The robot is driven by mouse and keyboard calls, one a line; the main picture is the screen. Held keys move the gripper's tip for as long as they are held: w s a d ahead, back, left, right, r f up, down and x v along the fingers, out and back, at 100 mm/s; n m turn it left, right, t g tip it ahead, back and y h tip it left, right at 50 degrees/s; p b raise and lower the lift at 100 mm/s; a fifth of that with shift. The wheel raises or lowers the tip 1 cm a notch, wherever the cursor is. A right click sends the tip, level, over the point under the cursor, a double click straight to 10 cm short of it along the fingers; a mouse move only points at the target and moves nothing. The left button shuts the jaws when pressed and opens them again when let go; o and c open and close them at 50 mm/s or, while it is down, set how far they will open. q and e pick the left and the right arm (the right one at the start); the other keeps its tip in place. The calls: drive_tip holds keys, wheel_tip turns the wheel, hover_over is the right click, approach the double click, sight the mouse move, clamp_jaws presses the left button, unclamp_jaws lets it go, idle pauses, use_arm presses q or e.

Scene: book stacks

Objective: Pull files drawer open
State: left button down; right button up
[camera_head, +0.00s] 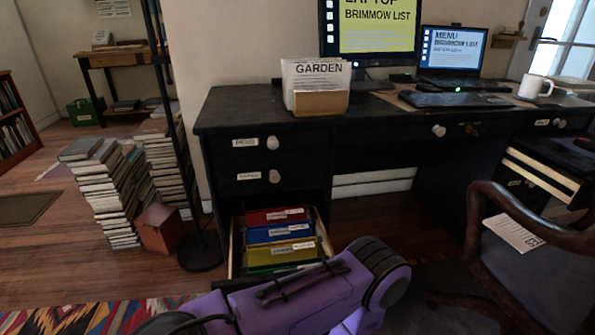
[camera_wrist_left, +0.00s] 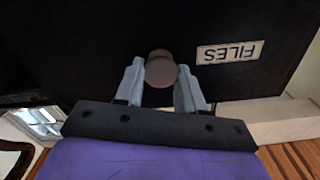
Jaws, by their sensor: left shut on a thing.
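The files drawer (camera_head: 236,248) is the lowest drawer at the left of the black desk and is pulled out, showing red, blue, yellow and green folders (camera_head: 280,234). My purple left arm covers its front in the head view. In the left wrist view, the dark drawer front (camera_wrist_left: 240,80) bears a FILES label (camera_wrist_left: 229,53), which appears upside down. My left gripper (camera_wrist_left: 161,80) has a finger on each side of the round brown knob (camera_wrist_left: 161,66) and is shut on it. My right gripper is not in view.
Two shut drawers with knobs (camera_head: 273,176) are above. A GARDEN file box (camera_head: 316,88) stands on the desk (camera_head: 235,107). Stacked books (camera_head: 108,190) and a lamp base (camera_head: 201,259) stand at left. A wooden chair (camera_head: 515,200) is at right. A patterned rug (camera_head: 85,315) lies in front.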

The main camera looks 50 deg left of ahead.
use_arm(q)
drive_tip(key=shift+s, duration=0.1)
drive_tip(key=c, duration=0.7)
unclamp_jaws()
drive_tip(key=p+v, duration=0.1)
drive_tip(key=v, duration=0.9)
drive_tip(key=shift+d+f+p, duration=0.1)
drive_tip(key=shift+d+p, duration=0.2)
